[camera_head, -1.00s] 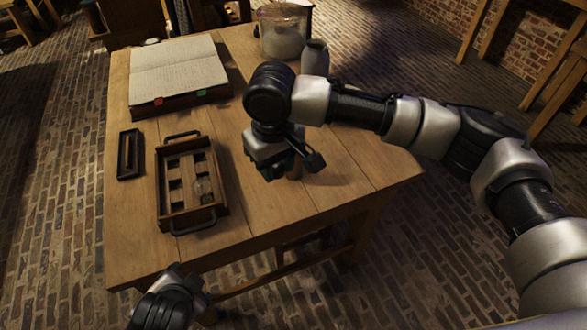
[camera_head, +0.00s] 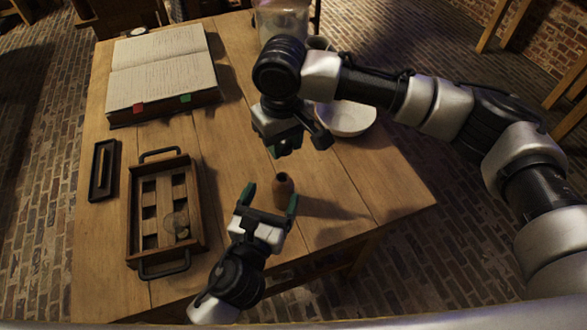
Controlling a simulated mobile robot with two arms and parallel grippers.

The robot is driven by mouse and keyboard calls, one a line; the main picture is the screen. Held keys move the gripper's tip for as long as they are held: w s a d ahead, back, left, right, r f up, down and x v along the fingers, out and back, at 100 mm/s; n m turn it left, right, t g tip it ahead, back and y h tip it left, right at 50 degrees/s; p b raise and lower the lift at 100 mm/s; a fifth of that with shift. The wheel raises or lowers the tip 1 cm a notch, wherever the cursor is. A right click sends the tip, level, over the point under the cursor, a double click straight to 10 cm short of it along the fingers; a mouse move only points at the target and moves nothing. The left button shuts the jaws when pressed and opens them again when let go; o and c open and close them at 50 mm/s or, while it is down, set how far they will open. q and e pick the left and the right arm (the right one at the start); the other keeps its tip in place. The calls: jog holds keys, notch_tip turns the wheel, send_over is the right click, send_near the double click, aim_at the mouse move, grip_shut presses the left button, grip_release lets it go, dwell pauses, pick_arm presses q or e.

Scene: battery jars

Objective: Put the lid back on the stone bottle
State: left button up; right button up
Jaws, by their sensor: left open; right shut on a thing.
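The stone bottle (camera_head: 283,190) is a small brown vessel standing upright on the table, with a dark open mouth. My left gripper (camera_head: 269,199) is open low at its near side, with one green-tipped finger left of the bottle and the other close to its right side. I cannot tell whether either finger touches it. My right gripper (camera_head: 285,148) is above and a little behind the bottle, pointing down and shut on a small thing. That thing, likely the lid, is hidden by the dark fingers, and no loose lid shows on the table.
A wooden tray (camera_head: 137,205) with compartments and handles holds a round glass piece (camera_head: 179,222). A small black tray (camera_head: 103,170) and an open book (camera_head: 160,70) are left. A white bowl (camera_head: 347,120) and a glass jar (camera_head: 270,22) stand behind. The table's right front is clear.

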aim_at(280, 200)
jog(key=shift+s+a+r, duration=0.1)
jog(key=shift+s+r, duration=0.05)
jog(key=shift+s+a+r, duration=0.2)
jog(key=shift+s+a, duration=0.1)
jog(key=shift+s, duration=0.15)
jog(key=shift+d, duration=0.15)
pick_arm(q)
jog(key=f, duration=0.1)
jog(key=s+f, duration=0.1)
jog(key=f, duration=0.1)
jog(key=shift+s+a+f, duration=0.1)
jog(key=shift+s+a, duration=0.1)
jog(key=shift+a, duration=0.05)
notch_tip(280, 200, down, 4)
jog(key=shift+w+f, duration=0.1)
jog(key=shift+f, duration=0.15)
pick_arm(e)
jog(key=shift+s, duration=0.1)
pick_arm(q)
jog(key=x, duration=0.7)
jog(key=shift+w+d+r, duration=0.15)
jog(key=shift+w, duration=0.05)
